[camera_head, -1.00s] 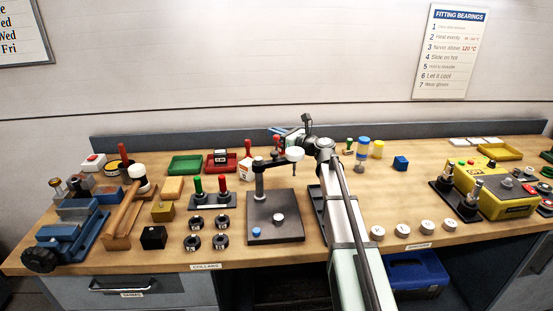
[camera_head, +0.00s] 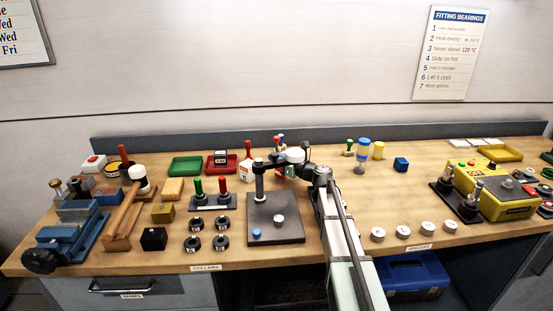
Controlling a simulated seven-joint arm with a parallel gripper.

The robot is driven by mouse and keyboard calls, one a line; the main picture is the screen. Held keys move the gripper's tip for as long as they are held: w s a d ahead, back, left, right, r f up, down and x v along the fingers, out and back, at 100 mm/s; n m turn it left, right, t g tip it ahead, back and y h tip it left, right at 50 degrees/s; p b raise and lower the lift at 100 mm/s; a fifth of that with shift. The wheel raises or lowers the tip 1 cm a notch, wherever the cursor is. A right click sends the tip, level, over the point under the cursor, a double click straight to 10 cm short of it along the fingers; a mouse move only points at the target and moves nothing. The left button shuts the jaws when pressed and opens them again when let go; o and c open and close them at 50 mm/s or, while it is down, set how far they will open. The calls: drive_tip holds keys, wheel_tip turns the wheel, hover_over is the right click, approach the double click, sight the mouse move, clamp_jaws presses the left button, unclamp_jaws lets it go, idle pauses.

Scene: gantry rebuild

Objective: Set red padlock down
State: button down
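My gripper (camera_head: 291,168) is low over the back middle of the bench, just behind the white-tipped arm of the press stand (camera_head: 274,218). The stand's arm and my own wrist cover most of its fingers, so I cannot see whether they are open or shut. Small red parts (camera_head: 278,146) show just behind the stand's arm, close to my gripper. I cannot tell whether any of them is the red padlock, or whether my gripper touches it.
A red tray (camera_head: 210,166) with a dark item and a red-and-white piece (camera_head: 247,170) stand left of my gripper. Bare bench lies between the cube and the white discs (camera_head: 403,232).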

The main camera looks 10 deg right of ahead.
drive_tip(key=c, duration=1.2)
unclamp_jaws()
drive_tip(key=shift+f, duration=0.1)
drive_tip(key=shift+r, duration=0.2)
drive_tip(key=v, duration=1.2)
